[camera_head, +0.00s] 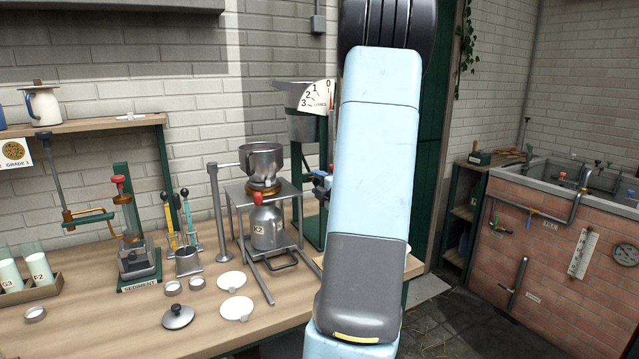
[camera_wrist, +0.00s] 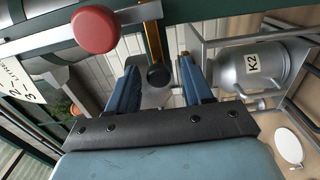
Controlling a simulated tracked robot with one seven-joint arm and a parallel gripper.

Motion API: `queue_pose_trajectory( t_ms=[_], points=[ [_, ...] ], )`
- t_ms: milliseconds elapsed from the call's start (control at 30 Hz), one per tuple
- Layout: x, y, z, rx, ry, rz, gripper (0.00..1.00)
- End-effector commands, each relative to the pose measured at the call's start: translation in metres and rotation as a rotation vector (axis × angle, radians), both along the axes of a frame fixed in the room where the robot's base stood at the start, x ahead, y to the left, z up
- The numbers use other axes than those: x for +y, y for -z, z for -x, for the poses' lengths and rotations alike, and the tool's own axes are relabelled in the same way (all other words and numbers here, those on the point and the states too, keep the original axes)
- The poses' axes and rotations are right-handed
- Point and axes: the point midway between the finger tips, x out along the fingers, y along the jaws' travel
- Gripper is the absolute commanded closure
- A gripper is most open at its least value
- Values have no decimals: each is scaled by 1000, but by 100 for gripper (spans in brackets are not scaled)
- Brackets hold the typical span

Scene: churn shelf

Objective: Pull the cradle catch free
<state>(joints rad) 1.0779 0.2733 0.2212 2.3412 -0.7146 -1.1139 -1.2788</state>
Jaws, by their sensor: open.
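My gripper (camera_head: 321,184) shows in the head view as a bit of blue beside the green stand, mostly hidden behind my arm. In the wrist view the two blue fingers of my gripper (camera_wrist: 161,66) stand apart. A black ball knob (camera_wrist: 159,77) on a yellow bar (camera_wrist: 152,32) shows in the gap between them. Contact with either finger cannot be told. A large red knob (camera_wrist: 97,29) is near the left finger. No part is labelled as the cradle catch, so I cannot tell which one it is.
The metal can marked K2 (camera_head: 267,230) stands under a steel pot (camera_head: 262,160) on a frame; the can (camera_wrist: 250,68) is right of the fingers in the wrist view. A bucket (camera_head: 300,122) with a dial (camera_head: 317,95) hangs on a green stand. Lids and discs lie on the bench.

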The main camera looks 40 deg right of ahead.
Motion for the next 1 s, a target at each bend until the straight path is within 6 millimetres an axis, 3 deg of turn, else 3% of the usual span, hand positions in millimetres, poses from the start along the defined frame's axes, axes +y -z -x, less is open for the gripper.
queue_pose_trajectory(
  t_ms=[200, 467, 1000],
  points=[
    [-3, 0, -11, 0, 1, 0, 49],
    [-3, 0, -12, 0, 1, 0, 49],
    [-4, 1, -11, 1, 2, -1, 100]
  ],
)
